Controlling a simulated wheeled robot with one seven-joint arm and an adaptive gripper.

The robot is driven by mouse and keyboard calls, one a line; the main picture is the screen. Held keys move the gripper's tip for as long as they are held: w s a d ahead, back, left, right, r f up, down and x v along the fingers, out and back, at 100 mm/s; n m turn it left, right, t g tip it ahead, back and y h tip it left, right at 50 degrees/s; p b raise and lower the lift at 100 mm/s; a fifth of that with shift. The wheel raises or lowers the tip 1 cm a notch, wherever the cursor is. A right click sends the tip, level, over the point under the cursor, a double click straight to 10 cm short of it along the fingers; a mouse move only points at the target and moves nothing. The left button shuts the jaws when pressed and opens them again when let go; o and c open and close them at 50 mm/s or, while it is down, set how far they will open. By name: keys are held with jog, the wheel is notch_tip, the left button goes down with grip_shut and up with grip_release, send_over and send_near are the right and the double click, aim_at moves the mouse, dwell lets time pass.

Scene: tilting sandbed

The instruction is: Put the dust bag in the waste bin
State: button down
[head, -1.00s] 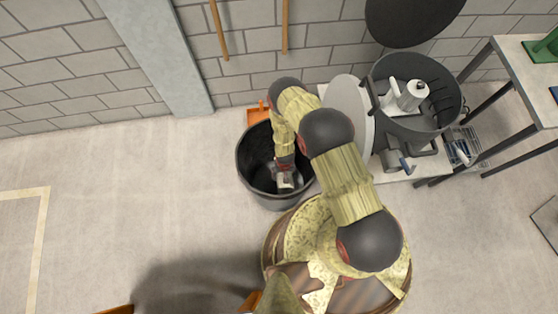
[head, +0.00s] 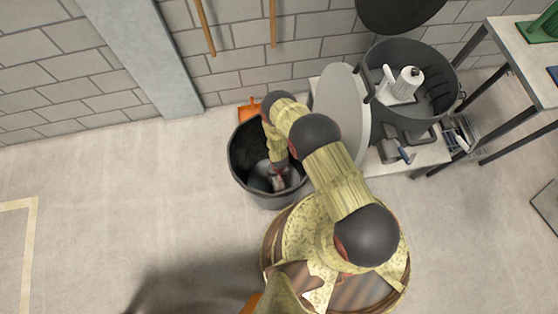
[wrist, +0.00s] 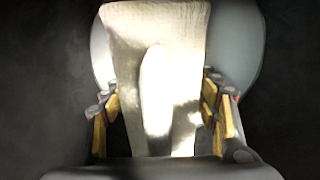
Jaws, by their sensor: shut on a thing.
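The waste bin (head: 246,150) is a black round tub on the floor near the wall, with its open top facing up. My gripper (head: 278,183) reaches down inside the bin's opening. In the wrist view my gripper (wrist: 158,112) has its yellow-padded fingers on both sides of the cream dust bag (wrist: 155,28), shut on it. The bag stretches away from the fingers, brightly lit. A pale rounded shape (wrist: 250,45) shows behind the bag; I cannot tell what it is. The bag's lower end is hidden in the head view.
An orange dustpan (head: 249,110) lies behind the bin by the wall. To the right stand a pale disc-shaped lid (head: 340,110) and a dark drum (head: 440,95) holding a white fitting. A workbench (head: 510,60) is at far right. Floor to the left is clear.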

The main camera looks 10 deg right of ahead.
jog(key=c, duration=0.6)
grip_release()
notch_tip(320, 180, up, 12)
jog(key=p, duration=0.5)
jog(key=shift+r, duration=0.1)
